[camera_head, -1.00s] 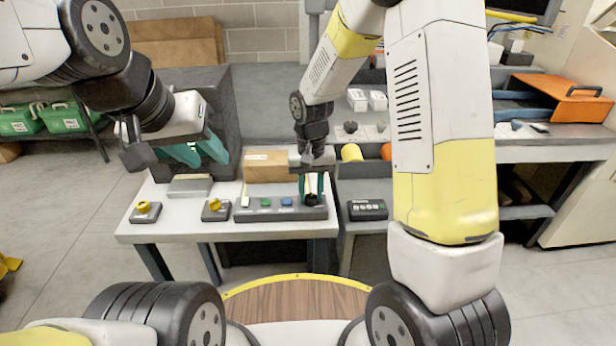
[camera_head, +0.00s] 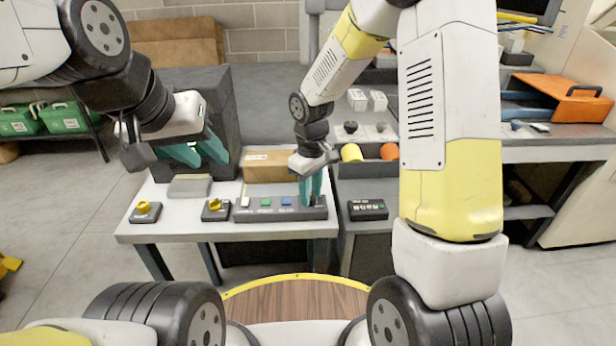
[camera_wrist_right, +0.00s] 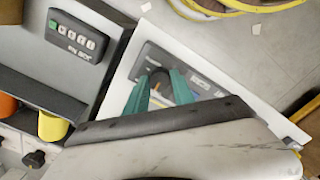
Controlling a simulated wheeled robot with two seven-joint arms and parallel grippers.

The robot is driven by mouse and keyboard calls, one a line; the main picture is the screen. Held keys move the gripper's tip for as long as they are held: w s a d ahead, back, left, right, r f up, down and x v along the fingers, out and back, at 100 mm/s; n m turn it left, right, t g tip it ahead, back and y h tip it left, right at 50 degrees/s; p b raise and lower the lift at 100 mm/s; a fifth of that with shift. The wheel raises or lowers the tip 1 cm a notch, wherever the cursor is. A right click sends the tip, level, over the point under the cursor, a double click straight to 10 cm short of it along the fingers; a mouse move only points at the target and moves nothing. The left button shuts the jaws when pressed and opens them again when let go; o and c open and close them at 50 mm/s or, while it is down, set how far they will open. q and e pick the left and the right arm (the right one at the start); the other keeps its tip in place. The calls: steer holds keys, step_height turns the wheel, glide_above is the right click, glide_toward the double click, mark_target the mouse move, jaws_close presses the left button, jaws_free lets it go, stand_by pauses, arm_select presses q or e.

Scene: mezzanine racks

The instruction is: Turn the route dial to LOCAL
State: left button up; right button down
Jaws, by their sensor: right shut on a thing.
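A long grey control panel (camera_head: 265,214) lies along the front of the white table, with a white, a green and a blue control on it. My right gripper (camera_head: 311,198) points down at the panel's right end, its teal fingers shut on the black dial. The fingers hide the dial in the head view; in the right wrist view the dial (camera_wrist_right: 159,76) shows between the fingertips. The dial's markings are too small to read. My left gripper (camera_head: 196,152) is open and empty above the table's back left.
A black button box (camera_head: 367,209) is to the right. Bins with yellow and orange cylinders stand behind.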

mark_target(311, 196)
stand_by(0.3)
steer(key=c, duration=1.1)
jaws_free()
steer(key=shift+r, duration=0.1)
step_height(311, 196, up, 7)
steer(key=shift+f, duration=0.1)
steer(key=shift+r, duration=0.45)
